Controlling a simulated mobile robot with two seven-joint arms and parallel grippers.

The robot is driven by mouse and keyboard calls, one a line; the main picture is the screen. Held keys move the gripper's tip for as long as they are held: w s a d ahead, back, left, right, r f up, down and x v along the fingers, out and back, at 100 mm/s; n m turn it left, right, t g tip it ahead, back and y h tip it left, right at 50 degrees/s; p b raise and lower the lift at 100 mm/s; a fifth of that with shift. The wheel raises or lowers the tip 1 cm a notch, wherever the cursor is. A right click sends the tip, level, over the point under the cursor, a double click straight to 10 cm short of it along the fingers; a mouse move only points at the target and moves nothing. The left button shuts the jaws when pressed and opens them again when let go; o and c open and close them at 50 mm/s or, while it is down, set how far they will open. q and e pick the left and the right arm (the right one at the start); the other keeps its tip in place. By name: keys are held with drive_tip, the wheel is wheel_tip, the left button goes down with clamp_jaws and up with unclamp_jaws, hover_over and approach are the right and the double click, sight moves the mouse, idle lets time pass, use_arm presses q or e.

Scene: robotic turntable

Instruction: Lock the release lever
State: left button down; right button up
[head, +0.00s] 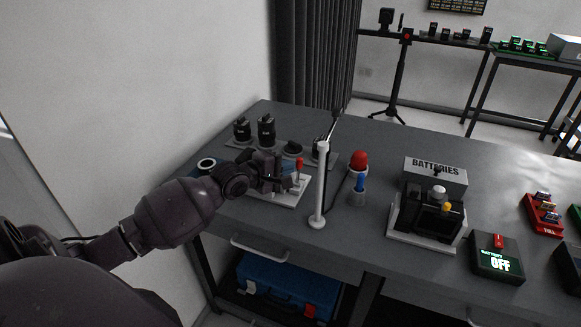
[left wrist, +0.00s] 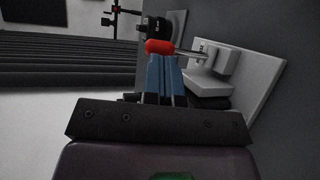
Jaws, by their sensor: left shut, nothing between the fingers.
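The release lever (head: 299,165) has a red knob and a thin metal rod. It stands on a white base plate (head: 290,196) at the table's front left edge. In the left wrist view the red knob (left wrist: 158,47) shows just past my fingertips, with its rod running right to a white block (left wrist: 208,82). My left gripper (head: 286,183) is beside the lever, fingers shut, with blue fingers (left wrist: 164,75) pressed together and empty. The fingertips look very close to the knob; I cannot tell whether they touch. My right gripper is not in view.
A white post (head: 321,185) stands just right of the lever. A red-topped blue stand (head: 359,175) and a batteries machine (head: 430,205) are farther right. Black lens-like parts (head: 266,132) sit behind my gripper. The grey table's (head: 400,142) back middle is clear.

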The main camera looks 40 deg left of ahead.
use_arm(q)
drive_tip(key=shift+w+d+f, duration=0.1)
drive_tip(key=shift+w+d, duration=0.05)
drive_tip(key=shift+w, duration=0.45)
drive_tip(key=shift+w+r+p, duration=0.25)
drive_tip(key=shift+r+p, duration=0.05)
drive_tip(key=shift+p, duration=0.25)
drive_tip(key=p, duration=0.2)
drive_tip(key=shift+w+r+g+p, duration=0.15)
drive_tip(key=shift+w+g+p, duration=0.15)
drive_tip(key=shift+w+g, duration=0.1)
drive_tip(key=shift+w+n+g+p, duration=0.15)
drive_tip(key=shift+n+g+p, duration=0.3)
drive_tip(key=shift+p, duration=0.55)
drive_tip(key=shift+f, duration=0.3)
